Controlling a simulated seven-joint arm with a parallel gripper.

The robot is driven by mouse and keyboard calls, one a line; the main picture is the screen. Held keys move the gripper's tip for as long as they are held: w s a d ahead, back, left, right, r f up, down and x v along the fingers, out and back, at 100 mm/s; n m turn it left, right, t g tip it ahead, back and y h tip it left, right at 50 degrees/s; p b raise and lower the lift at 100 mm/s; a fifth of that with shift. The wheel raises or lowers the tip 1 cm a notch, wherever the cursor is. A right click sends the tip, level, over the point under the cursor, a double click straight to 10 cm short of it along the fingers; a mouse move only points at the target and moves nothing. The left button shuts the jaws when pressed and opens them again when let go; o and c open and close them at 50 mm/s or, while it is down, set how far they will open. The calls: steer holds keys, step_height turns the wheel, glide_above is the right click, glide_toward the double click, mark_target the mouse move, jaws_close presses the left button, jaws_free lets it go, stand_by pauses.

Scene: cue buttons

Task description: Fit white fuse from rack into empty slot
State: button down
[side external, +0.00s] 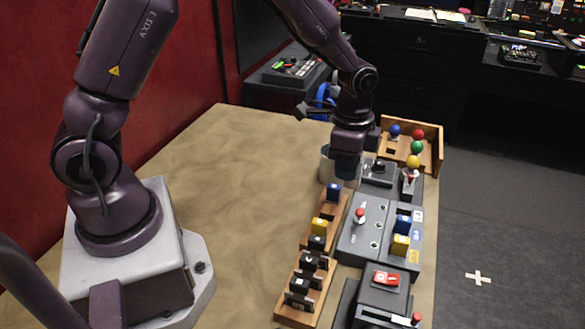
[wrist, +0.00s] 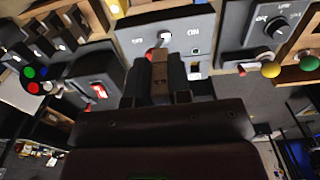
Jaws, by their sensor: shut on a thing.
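My gripper (side external: 346,178) is above the far end of the wooden rack, beside the grey panel (side external: 352,244). In the wrist view my gripper (wrist: 158,84) is shut on a small brownish block, whose true colour and type I cannot tell. My gripper hides part of the panel in the wrist view, and I cannot make out the empty slot.
A box with a red rocker switch (side external: 386,278) stands near the front. A dial box (side external: 380,168) and a wooden bin (side external: 438,146) with coloured balls stand at the far end. A pale cylinder (side external: 325,165) is close behind my gripper.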

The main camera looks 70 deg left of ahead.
steer(key=shift+w+d+f, duration=0.7)
steer(key=shift+w+f, duration=0.5)
steer(key=shift+w, duration=0.8)
steer(key=shift+w+d+f, duration=0.7)
steer(key=shift+w+f, duration=0.55)
steer(key=shift+w, duration=0.75)
steer(key=shift+w+d+f, duration=0.7)
steer(key=shift+w+f, duration=0.5)
steer(key=shift+w, duration=0.8)
steer(key=shift+f, duration=1.65)
steer(key=c, duration=0.8)
jaws_free()
steer(key=shift+r, duration=0.1)
step_height(320, 180, up, 7)
